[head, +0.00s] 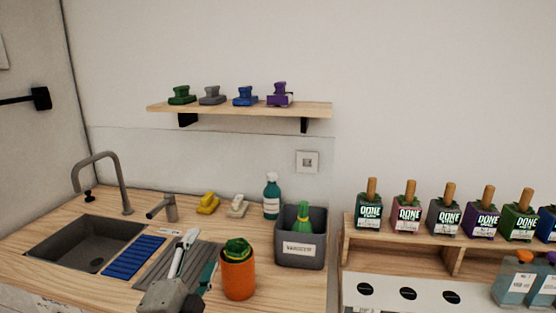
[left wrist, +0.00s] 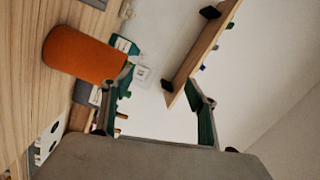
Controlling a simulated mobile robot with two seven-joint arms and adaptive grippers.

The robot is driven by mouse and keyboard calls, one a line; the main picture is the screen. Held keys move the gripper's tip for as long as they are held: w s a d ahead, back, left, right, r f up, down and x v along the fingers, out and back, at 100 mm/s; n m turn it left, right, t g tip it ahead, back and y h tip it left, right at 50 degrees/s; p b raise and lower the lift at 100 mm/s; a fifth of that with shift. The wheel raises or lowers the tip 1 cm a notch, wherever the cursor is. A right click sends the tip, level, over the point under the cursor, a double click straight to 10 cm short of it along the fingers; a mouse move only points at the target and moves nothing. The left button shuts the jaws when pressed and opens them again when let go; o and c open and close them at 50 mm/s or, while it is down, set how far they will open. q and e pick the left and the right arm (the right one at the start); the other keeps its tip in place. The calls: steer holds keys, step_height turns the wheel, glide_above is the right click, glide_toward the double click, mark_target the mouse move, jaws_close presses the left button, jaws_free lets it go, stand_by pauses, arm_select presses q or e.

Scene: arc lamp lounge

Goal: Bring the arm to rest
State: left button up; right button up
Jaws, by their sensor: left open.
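My left gripper (head: 199,253) is low in the head view, over the grey ribbed drainer beside the sink, with its fingers apart. In the left wrist view its two green-padded fingers (left wrist: 160,90) are spread, with nothing held between them. An orange cup (head: 238,276) with a green top stands on the counter just right of the gripper. The cup also shows at upper left in the left wrist view (left wrist: 85,55), beside one finger; I cannot tell whether they touch. My right gripper is in neither view.
A sink (head: 88,243) with a tap is at left, and a blue ribbed mat (head: 134,257) lies beside it. A grey labelled bin (head: 300,250) and a spray bottle (head: 272,197) stand behind the cup.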

arm_select(q)
steer(key=s+a+f+n+g+y, duration=0.2)
steer(key=s+a+f+n+g, duration=0.1)
steer(key=s+a+f, duration=0.4)
steer(key=s+a+f+n+g+y, duration=0.25)
steer(key=a+f, duration=0.25)
steer(key=f, duration=0.5)
steer(key=s+a+f+n+g+y, duration=0.1)
steer(key=s+a+f+n+g, duration=0.15)
steer(key=s+a+f, duration=0.35)
steer(key=s+a+f+n+g+y, duration=0.1)
steer(key=s+a+f+g, duration=0.2)
steer(key=s, duration=0.5)
steer(key=w+d+f+n+t+h+b, duration=0.1)
steer(key=d+f+h, duration=0.6)
steer(key=d+f, duration=1)
steer(key=f+n+t+b, duration=0.1)
steer(key=t+b, duration=0.1)
steer(key=b, duration=0.1)
steer(key=shift+w+d+f+n, duration=0.15)
steer(key=shift+f+n, duration=0.15)
steer(key=shift+f, duration=0.05)
